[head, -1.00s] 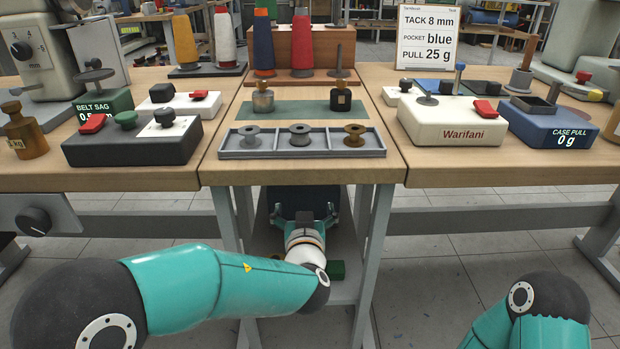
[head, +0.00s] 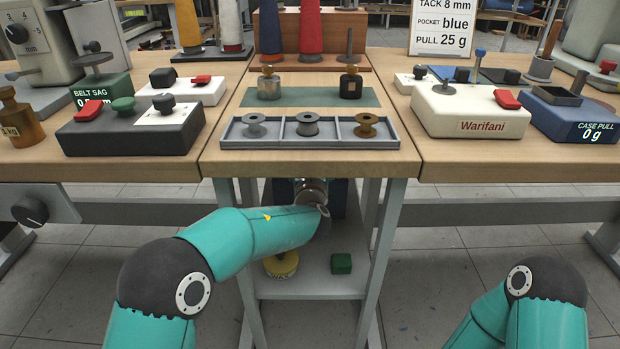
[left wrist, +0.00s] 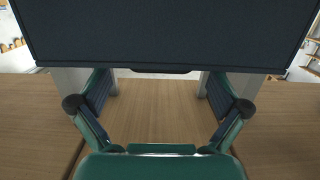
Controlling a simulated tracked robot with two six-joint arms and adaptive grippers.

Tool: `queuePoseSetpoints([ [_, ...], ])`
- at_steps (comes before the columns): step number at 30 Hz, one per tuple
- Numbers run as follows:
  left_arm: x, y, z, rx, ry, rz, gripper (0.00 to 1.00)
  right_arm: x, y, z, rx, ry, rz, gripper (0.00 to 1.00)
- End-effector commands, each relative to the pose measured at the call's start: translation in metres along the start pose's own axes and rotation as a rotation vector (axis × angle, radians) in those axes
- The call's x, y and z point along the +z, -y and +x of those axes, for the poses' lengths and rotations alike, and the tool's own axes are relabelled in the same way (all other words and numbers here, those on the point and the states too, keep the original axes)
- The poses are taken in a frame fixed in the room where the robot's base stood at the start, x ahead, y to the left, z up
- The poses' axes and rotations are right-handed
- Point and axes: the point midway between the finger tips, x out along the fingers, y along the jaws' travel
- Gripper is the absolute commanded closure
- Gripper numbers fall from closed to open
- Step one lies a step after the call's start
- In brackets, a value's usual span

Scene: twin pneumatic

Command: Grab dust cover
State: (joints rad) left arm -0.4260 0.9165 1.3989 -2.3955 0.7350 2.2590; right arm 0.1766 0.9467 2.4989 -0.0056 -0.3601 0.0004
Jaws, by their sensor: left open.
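A dark navy panel (left wrist: 160,35), which I take to be the dust cover, fills the top of the left wrist view. It has a small dark slot or grip at the middle of its lower edge. In the head view a dark navy piece (head: 338,200) shows under the middle table, mostly hidden by my wrist and the table edge. My left gripper (left wrist: 158,88) has its fingers spread apart, with the panel's edge just ahead of them and nothing between them. Whether it touches the panel I cannot tell. My right gripper is out of view; only its arm shows at lower right.
The middle table (head: 220,170) overhangs my left wrist, between grey legs. Its lower shelf (head: 310,283) holds a yellow tin (head: 281,265) and a green block (head: 341,263). A grey tray (head: 308,142) of spools sits on top near the front edge. Open floor lies in front.

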Motion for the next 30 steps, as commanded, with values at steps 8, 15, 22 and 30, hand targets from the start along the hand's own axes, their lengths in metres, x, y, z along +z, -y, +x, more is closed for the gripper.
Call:
queuePoseSetpoints([
  [8,-0.001,0.001,0.020,0.000,0.000,-0.001,0.00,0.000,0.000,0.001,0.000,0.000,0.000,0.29],
  [15,-0.001,0.001,0.046,0.000,0.000,-0.001,0.00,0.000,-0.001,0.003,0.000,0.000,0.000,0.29],
  [22,-0.002,0.001,0.053,0.002,0.000,0.000,0.00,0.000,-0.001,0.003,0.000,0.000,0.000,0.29],
  [30,-0.002,0.001,0.053,0.002,0.000,0.000,0.18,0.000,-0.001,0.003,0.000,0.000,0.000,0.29],
])
